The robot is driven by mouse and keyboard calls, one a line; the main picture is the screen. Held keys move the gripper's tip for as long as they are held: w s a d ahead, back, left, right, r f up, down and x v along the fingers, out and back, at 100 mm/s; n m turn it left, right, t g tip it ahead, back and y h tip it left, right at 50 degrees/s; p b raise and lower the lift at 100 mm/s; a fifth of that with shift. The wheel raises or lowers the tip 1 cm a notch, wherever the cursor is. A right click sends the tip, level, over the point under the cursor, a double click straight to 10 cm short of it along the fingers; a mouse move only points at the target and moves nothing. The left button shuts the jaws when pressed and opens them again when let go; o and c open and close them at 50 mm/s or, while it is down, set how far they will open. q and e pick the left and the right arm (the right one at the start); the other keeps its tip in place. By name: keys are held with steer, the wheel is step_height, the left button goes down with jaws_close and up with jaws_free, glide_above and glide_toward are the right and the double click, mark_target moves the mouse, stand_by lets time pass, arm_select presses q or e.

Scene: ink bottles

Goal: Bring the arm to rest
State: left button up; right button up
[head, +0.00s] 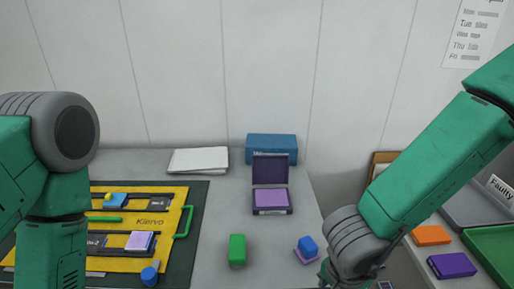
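My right arm comes in from the right, and its wrist end hangs at the bottom edge. Only the top of my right gripper (353,278) shows there. Its fingers are cut off, so I cannot tell whether it is open or holds anything. My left arm stands at the left side, its lower link running out of the bottom edge. My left gripper is out of view.
A yellow tray (176,222) with dark slots lies on a dark mat at left. An open purple ink pad (271,200), green block (237,250), blue-topped block (308,246) and blue box (271,147) stand mid-table. Orange (431,235) and purple (452,265) blocks lie right.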

steer(key=s+d+f+n+t+b, duration=0.1)
steer(key=s+d+f+n+b, duration=0.2)
steer(key=f, duration=0.4)
steer(key=s+d+f+n+b, duration=0.1)
steer(key=s+d+f+n, duration=0.15)
steer(key=d+f, duration=0.4)
arm_select(q)
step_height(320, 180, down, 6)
steer(key=b, duration=0.2)
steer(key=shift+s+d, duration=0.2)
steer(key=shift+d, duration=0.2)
arm_select(e)
steer(key=s+d+f+n+g+y, duration=0.1)
steer(key=s+d+f+n, duration=0.2)
steer(key=s+f+n, duration=0.3)
steer(key=s+f, duration=0.1)
steer(key=s, duration=0.3)
steer(key=shift+s+d+g+y, duration=0.15)
steer(key=shift+g+y, duration=0.15)
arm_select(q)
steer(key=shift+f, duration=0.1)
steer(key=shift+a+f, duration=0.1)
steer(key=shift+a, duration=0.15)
arm_select(e)
steer(key=shift+a, duration=0.25)
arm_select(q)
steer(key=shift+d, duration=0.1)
arm_select(e)
steer(key=shift+d, duration=0.1)
